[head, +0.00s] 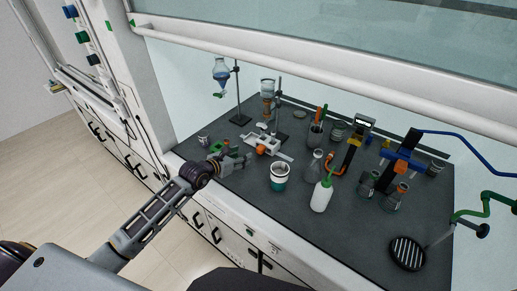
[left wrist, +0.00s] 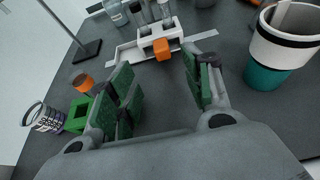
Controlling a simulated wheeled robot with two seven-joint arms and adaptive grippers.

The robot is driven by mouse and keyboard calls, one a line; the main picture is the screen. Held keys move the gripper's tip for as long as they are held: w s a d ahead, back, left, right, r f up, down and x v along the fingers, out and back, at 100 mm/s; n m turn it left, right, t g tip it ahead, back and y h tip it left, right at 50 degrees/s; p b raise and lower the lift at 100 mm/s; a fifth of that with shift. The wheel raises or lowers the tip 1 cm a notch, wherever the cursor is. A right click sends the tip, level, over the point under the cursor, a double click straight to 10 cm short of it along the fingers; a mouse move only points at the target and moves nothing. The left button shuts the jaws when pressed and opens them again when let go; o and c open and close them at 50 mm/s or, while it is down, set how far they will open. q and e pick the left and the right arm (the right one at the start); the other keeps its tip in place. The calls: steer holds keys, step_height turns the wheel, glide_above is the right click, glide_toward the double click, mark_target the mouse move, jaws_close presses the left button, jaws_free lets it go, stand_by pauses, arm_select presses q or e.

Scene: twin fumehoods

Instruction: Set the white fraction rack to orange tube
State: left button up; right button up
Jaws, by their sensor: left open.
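The white fraction rack (head: 268,141) sits on a white rail on the dark bench, with an orange block on its front. In the left wrist view the rack (left wrist: 145,47) holds several upright tubes (left wrist: 152,12); I cannot make out an orange one among them. The orange block (left wrist: 161,48) faces me. My left gripper (head: 246,157) is just left of the rack in the head view. In the left wrist view its green-padded fingers (left wrist: 160,78) are spread, empty, with the orange block ahead of the gap, apart from them. My right gripper is not in view.
A white-and-teal cup (head: 279,178) stands right of the gripper, with a white squeeze bottle (head: 322,195) beyond. A stand with a blue funnel (head: 221,72) is behind. A green box (left wrist: 77,115) and orange-topped item (left wrist: 84,83) lie left of the fingers.

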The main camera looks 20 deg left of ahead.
arm_select(q)
steer(key=shift+w, duration=0.15)
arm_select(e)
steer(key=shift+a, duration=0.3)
arm_select(q)
glide_toward(260, 148)
steer(key=shift+p+x, duration=0.45)
steer(key=shift+x, duration=2)
steer(key=shift+p+x, duration=0.3)
steer(key=shift+x, duration=1.9)
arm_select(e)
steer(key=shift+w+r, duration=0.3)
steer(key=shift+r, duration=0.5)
arm_select(q)
steer(key=shift+a, duration=0.1)
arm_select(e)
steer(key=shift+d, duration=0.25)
arm_select(q)
steer(key=shift+c, duration=0.6)
jaws_close()
